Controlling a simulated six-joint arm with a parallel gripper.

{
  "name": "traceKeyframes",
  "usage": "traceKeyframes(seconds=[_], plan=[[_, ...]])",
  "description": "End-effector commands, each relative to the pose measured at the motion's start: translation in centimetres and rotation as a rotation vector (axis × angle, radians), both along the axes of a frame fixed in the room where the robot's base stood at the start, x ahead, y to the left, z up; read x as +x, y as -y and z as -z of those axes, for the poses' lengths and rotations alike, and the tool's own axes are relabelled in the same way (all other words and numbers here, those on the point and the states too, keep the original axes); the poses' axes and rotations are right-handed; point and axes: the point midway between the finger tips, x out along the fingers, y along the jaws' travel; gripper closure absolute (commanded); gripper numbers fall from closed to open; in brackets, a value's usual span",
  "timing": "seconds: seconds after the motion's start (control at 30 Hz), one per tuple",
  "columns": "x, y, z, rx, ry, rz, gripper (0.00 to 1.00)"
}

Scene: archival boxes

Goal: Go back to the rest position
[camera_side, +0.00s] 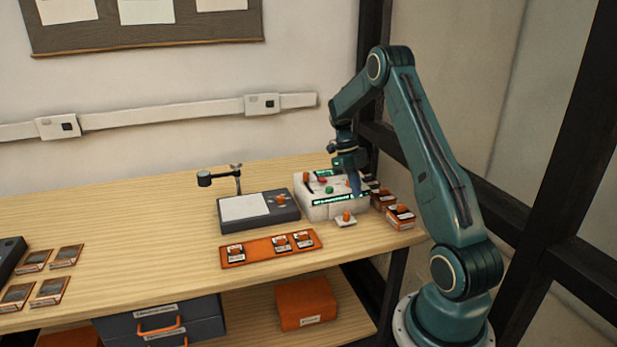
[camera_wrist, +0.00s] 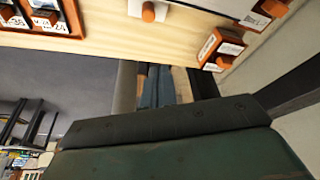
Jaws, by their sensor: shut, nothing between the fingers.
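My gripper (camera_side: 354,186) points down over the white box with buttons (camera_side: 320,208) at the right part of the wooden table. It is shut, and I see nothing held in it. The lower end of the gripper is small and dark in the side view, so I cannot tell whether it touches the white box. My arm bends up from its base at the right and reaches left over the table's right end.
Small orange-and-white boxes (camera_side: 400,217) stand right of the white box. A small knobbed block (camera_side: 346,219) lies in front of it. An orange tray (camera_side: 255,256) and a grey stand (camera_side: 230,222) are to the left.

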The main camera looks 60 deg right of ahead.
Motion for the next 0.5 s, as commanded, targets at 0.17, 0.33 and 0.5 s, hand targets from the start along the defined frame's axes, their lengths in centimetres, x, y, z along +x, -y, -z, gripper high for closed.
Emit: traceKeyframes(seconds=[0.17, 0.33, 0.5], plan=[[0.3, 0.1, -0.9, 0.000, 0.000, -0.001, 1.00], [0.4, 0.1, -1.1, 0.000, 0.000, -0.001, 1.00], [0.6, -0.4, -1.7, 0.004, 0.012, -0.043, 1.00]])
